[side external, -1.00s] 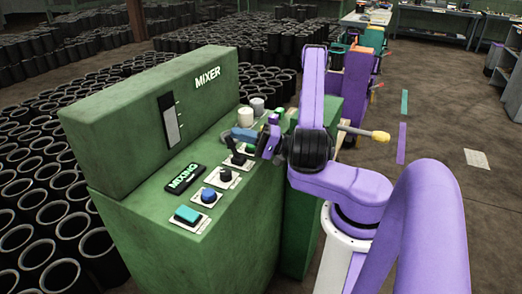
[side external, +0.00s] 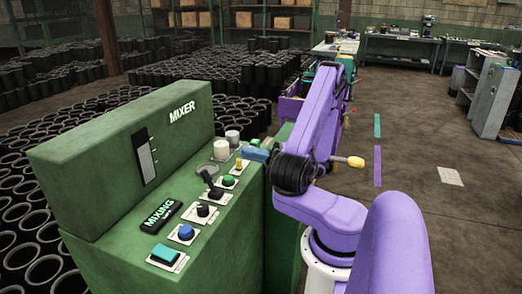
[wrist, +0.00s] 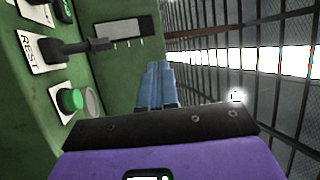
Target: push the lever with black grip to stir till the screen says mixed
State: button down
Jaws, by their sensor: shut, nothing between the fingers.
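The lever with the black grip (side external: 209,181) stands on the green mixer's sloping panel in the side view, its grip leaning up and left. It also shows in the wrist view (wrist: 78,47), beside a plate reading REST. The screen (side external: 160,214) reads MIXING; only part of it may show at the wrist view's top edge. My gripper (side external: 257,153) is shut and empty, its blue fingers beyond the panel's upper right end, apart from the lever. In the wrist view the blue fingers (wrist: 158,72) are together, right of the lever.
A green button (side external: 228,180) and yellow switch (side external: 239,165) sit between lever and gripper. A black knob (side external: 203,211), blue knob (side external: 186,232) and teal button (side external: 166,254) lie nearer. A white cylinder (side external: 221,151) stands behind. Many black sleeves (side external: 30,262) fill the floor left.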

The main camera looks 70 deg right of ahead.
jog(key=shift+s+d+r, duration=0.3)
jog(key=shift+s+r, duration=0.05)
jog(key=shift+s, duration=0.35)
jog(key=shift+s+d+r, duration=0.3)
jog(key=shift+s, duration=0.35)
